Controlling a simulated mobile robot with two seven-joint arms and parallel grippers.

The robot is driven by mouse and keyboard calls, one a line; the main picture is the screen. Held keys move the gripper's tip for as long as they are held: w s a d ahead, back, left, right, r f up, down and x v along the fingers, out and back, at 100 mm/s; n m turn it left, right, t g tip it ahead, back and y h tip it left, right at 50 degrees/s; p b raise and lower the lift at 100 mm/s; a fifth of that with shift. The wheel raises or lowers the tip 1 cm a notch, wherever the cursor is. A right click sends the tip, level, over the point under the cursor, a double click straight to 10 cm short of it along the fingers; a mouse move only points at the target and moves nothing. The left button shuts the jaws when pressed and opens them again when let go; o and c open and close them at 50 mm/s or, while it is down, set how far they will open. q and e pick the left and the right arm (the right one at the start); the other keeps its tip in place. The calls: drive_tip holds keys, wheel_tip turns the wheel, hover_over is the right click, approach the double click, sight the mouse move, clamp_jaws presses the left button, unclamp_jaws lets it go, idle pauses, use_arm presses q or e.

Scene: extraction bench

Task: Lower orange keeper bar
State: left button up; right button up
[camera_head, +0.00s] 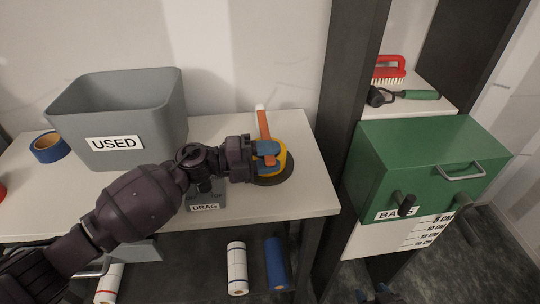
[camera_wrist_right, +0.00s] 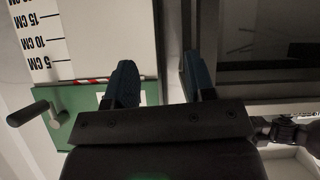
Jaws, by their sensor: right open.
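An orange bar with a pale tip (camera_head: 263,124) stands out behind my left gripper on the white bench. I cannot tell whether it is the keeper bar; no other orange bar shows. My left gripper (camera_head: 267,154) has its blue fingertips over a yellow piece (camera_head: 281,160) above a dark disc (camera_head: 273,180). Its grip on them is unclear. My right gripper (camera_wrist_right: 162,84) is open and empty in the right wrist view. Only its blue fingertips (camera_head: 374,294) show at the bottom of the head view, below the green box (camera_head: 420,160).
A grey USED bin (camera_head: 165,115) and blue tape roll (camera_head: 48,148) stand on the bench (camera_head: 312,190). The green box has a black knob (camera_head: 406,205) and grey handle (camera_head: 461,172). A dark post (camera_head: 350,90) separates bench and box. A centimetre scale (camera_wrist_right: 40,45) hangs beside my right gripper.

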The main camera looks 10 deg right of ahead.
use_arm(q)
drive_tip(key=shift+a, duration=0.6)
drive_tip(key=a, duration=0.9)
drive_tip(key=shift+a+b, duration=0.3)
drive_tip(key=shift+a, duration=0.05)
use_arm(e)
drive_tip(key=shift+w+f, duration=0.1)
drive_tip(key=shift+w, duration=0.05)
drive_tip(key=shift+s+f, duration=0.2)
drive_tip(key=shift+s, duration=0.1)
use_arm(q)
drive_tip(key=shift+s, duration=0.15)
use_arm(e)
drive_tip(key=shift+s, duration=0.15)
